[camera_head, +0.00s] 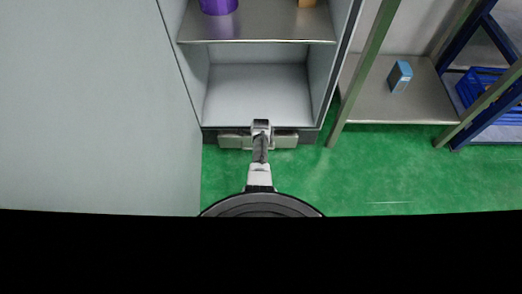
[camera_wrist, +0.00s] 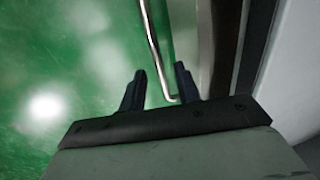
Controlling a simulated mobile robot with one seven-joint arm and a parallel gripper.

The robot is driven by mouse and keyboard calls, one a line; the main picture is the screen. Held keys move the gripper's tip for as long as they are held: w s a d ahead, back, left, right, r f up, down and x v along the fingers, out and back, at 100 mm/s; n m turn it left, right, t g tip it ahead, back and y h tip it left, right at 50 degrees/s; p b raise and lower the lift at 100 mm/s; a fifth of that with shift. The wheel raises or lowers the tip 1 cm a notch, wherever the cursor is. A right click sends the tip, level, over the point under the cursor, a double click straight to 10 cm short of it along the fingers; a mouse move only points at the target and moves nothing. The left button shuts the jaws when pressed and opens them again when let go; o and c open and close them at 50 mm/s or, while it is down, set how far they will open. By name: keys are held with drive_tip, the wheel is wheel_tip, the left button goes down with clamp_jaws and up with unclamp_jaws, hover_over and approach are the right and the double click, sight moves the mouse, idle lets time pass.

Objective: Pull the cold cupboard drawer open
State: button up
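The cold cupboard (camera_head: 258,92) stands ahead in the head view, its pale inside and a shelf (camera_head: 258,28) open to view. Its dark lower front edge (camera_head: 308,137) lies beside my gripper, and the drawer face below is mostly hidden from above. In the wrist view a thin metal bar handle (camera_wrist: 154,50) runs beside the dark front and bends near its lower end. My gripper (camera_wrist: 160,72) is open, with one dark finger on each side of the bar. I cannot tell whether either finger touches it. In the head view my wrist hides the fingertips.
A purple container (camera_head: 218,5) and a small brown item (camera_head: 307,3) are on the cupboard shelf. A large pale panel (camera_head: 90,100) fills the left. At right, a metal rack (camera_head: 385,105) holds a blue carton (camera_head: 400,76); a blue crate (camera_head: 478,88) is beyond. Green floor (camera_head: 400,180) is clear at right.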

drive_tip(key=shift+f, duration=0.15)
clamp_jaws()
idle(0.5)
